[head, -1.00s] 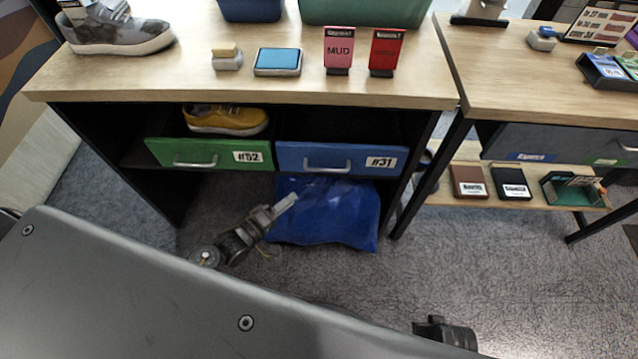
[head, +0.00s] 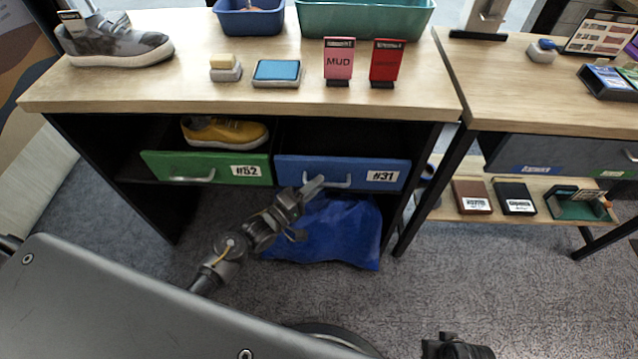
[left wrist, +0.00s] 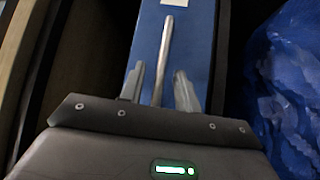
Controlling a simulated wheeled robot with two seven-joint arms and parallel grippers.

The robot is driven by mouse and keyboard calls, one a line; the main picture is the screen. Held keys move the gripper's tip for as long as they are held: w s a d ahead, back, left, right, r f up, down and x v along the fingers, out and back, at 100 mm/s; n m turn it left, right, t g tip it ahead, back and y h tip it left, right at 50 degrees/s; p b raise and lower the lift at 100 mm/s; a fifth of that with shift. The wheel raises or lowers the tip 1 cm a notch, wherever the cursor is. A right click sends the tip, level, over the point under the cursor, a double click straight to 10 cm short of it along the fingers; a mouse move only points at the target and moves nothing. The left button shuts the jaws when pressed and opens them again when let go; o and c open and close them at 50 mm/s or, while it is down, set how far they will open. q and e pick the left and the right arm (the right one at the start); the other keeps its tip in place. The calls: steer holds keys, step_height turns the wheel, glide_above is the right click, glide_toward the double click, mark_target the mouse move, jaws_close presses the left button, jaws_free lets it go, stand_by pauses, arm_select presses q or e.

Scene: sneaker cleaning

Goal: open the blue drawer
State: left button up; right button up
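The blue drawer (head: 343,171), labelled #31, is in the right bay under the wooden table. In the left wrist view, the handle (left wrist: 166,50) runs between the two apart fingers of my left gripper (left wrist: 159,80), with a gap on each side. I cannot tell how deep the fingers reach around it. A dark part at the bottom edge of the head view seems to be my right gripper (head: 456,347); its fingers are unclear.
The green drawer (head: 207,169), labelled #52, is left of the blue one, with a yellow shoe (head: 225,131) above its front. A blue bag (head: 330,232) lies below the blue drawer; it shows close on the right in the left wrist view.

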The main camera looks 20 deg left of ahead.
arm_select(q)
steer(key=shift+x, duration=0.75)
steer(key=shift+c, duration=0.4)
jaws_close()
